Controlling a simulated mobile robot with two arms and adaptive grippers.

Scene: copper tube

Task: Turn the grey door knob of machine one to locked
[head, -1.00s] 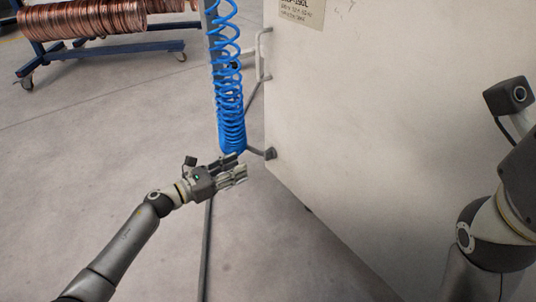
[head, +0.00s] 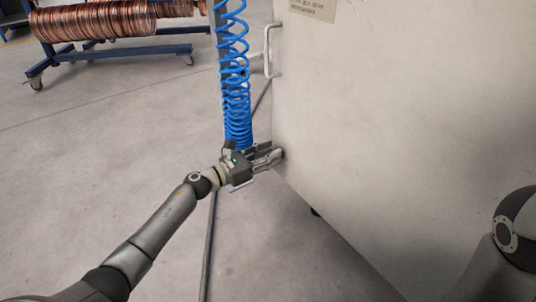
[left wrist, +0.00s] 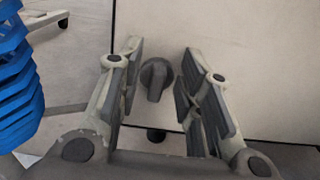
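The grey door knob (left wrist: 156,78) shows in the left wrist view on the pale machine door, near its lower edge. Its grip part points down in that view. My left gripper (left wrist: 160,72) is open, with one finger on each side of the knob and a gap on both sides. In the head view my left gripper (head: 272,156) is at the lower left corner of the pale machine (head: 380,120) and hides the knob there. My right arm shows at the right edge of the head view; its gripper is out of view.
A blue coiled hose (head: 236,90) hangs right behind my left gripper and also shows in the left wrist view (left wrist: 18,80). A door handle (head: 268,50) is above the gripper. A cart with copper tube coils (head: 110,18) stands at the back left. The floor at left is clear.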

